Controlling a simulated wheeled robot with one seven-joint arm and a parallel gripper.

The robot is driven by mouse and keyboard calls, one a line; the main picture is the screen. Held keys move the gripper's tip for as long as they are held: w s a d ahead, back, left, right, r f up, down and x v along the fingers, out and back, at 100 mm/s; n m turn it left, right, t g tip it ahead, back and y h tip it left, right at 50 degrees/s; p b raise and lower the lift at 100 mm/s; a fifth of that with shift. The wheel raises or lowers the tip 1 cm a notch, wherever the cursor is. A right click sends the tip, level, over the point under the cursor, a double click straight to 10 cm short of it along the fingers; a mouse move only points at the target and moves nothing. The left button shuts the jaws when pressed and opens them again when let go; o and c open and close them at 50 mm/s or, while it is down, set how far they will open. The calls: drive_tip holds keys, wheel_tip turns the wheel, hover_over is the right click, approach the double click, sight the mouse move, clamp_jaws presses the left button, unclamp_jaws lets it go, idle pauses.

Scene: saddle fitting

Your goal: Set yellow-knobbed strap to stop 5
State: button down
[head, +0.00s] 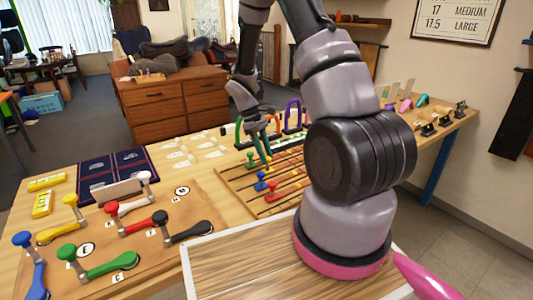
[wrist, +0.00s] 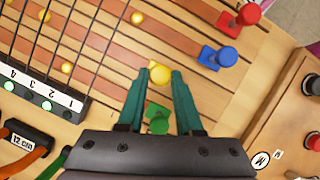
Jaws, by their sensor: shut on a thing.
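The yellow knob (wrist: 159,74) sits between the teal fingertips of my gripper (wrist: 159,77) in the wrist view, and the fingers are shut on it. A green knob (wrist: 157,120) shows close behind it, between the fingers nearer the palm. A blue knob (wrist: 222,57) and a red knob (wrist: 240,20) stand to the right. The striped wooden strap board (wrist: 105,65) lies beneath, with small round yellow studs on it. In the head view my gripper (head: 262,148) is low over the board (head: 232,178); the yellow knob is hard to make out there.
A white numbered plate (wrist: 42,88) borders the board at left in the wrist view, near a black "12 cm" block (wrist: 22,142). In the head view, coloured arches (head: 292,115) stand behind the board, and a panel of coloured levers (head: 110,240) lies left.

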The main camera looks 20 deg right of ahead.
drive_tip(key=a, duration=0.3)
drive_tip(key=s+a, duration=0.1)
drive_tip(key=a, duration=0.2)
drive_tip(key=s+a, duration=0.1)
drive_tip(key=a, duration=0.3)
drive_tip(key=shift+a, duration=0.1)
drive_tip(key=c, duration=0.6)
unclamp_jaws()
drive_tip(key=v, duration=1.1)
